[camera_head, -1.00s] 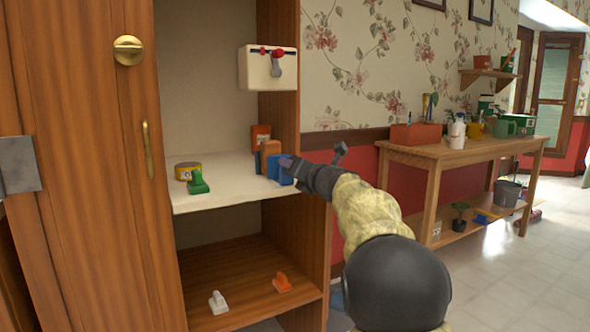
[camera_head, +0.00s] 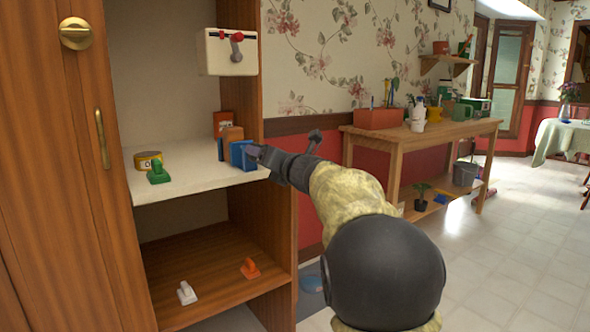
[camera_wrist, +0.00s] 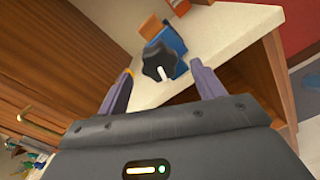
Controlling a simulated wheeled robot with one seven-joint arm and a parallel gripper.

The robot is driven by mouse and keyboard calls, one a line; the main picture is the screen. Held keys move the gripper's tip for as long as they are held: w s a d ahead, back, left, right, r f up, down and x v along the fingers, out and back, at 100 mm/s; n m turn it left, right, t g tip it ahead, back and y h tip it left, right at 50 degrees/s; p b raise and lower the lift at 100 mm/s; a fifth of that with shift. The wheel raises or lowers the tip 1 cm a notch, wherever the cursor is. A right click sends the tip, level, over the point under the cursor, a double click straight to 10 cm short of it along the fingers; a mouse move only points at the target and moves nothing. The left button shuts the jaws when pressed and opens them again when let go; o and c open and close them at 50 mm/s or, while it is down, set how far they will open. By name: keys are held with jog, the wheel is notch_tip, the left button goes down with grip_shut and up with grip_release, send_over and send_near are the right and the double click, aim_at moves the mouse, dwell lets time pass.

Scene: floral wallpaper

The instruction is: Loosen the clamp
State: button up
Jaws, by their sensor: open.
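The blue clamp (camera_head: 241,154) stands on the white middle shelf near its front right corner, beside a brown block (camera_head: 231,138). In the wrist view the clamp's blue body (camera_wrist: 172,40) shows with a black lobed knob (camera_wrist: 160,61) carrying a white mark. My gripper (camera_head: 258,153) is at the clamp's right side. In the wrist view my gripper (camera_wrist: 160,72) is open, with one finger on each side of the knob and visible space between. I cannot tell if a finger touches it.
A green clamp-like object (camera_head: 158,172) and a yellow tin (camera_head: 148,160) stand left on the white shelf (camera_head: 190,186). An orange box (camera_head: 226,121) is behind. White (camera_head: 186,292) and orange (camera_head: 250,268) items lie below. A switch box (camera_head: 231,53) hangs above. The cabinet's side panel (camera_head: 275,230) is close.

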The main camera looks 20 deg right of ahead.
jog(key=p+v, duration=0.1)
jog(key=v, duration=1.1)
jog(key=shift+s+p, duration=0.3)
jog(key=shift+s, duration=0.05)
jog(key=shift+d, duration=0.1)
